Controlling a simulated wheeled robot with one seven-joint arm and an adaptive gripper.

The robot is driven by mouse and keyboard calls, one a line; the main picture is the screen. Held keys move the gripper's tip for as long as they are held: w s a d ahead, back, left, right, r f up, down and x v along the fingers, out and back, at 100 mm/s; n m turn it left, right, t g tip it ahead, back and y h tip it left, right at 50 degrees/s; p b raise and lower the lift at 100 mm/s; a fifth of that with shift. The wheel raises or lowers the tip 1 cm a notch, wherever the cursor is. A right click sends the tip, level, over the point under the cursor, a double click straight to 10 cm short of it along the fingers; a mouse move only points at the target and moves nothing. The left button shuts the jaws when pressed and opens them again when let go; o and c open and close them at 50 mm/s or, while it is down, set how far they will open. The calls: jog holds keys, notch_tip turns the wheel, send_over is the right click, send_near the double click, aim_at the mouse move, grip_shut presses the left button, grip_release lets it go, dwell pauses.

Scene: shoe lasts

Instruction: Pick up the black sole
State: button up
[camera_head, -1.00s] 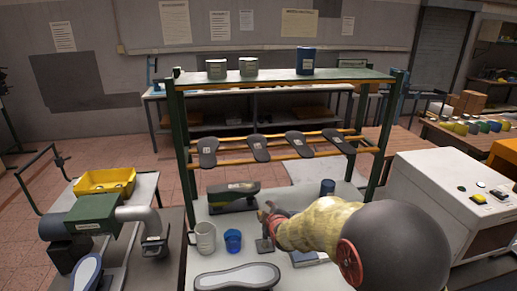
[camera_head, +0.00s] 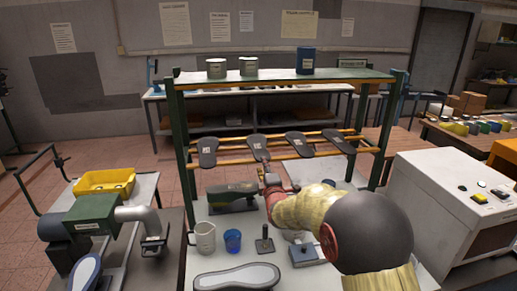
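Several dark, black-looking soles lie in a row across the two orange rails of the rack: one at the left (camera_head: 208,151), a second (camera_head: 258,146), a third (camera_head: 299,143) and a fourth at the right (camera_head: 336,141). Another dark sole (camera_head: 237,277) with a pale grey inner face lies on the bench at the front. My gripper (camera_head: 265,172) is raised over the bench, just below the near end of the second sole on the rails. It is small and partly hidden by my arm; I cannot tell whether it touches that sole or how far its fingers are apart.
On the bench stand a white mug (camera_head: 204,237), a blue cup (camera_head: 232,240), a dark green-black tool (camera_head: 232,195), a small stand (camera_head: 264,243) and a grey block (camera_head: 306,254). The rack's green posts (camera_head: 182,160) flank the rails. Cans stand on its top shelf (camera_head: 280,75).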

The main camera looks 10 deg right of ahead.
jog(key=shift+w, duration=0.95)
jog(key=c, duration=0.3)
jog(key=c, duration=0.4)
grip_shut()
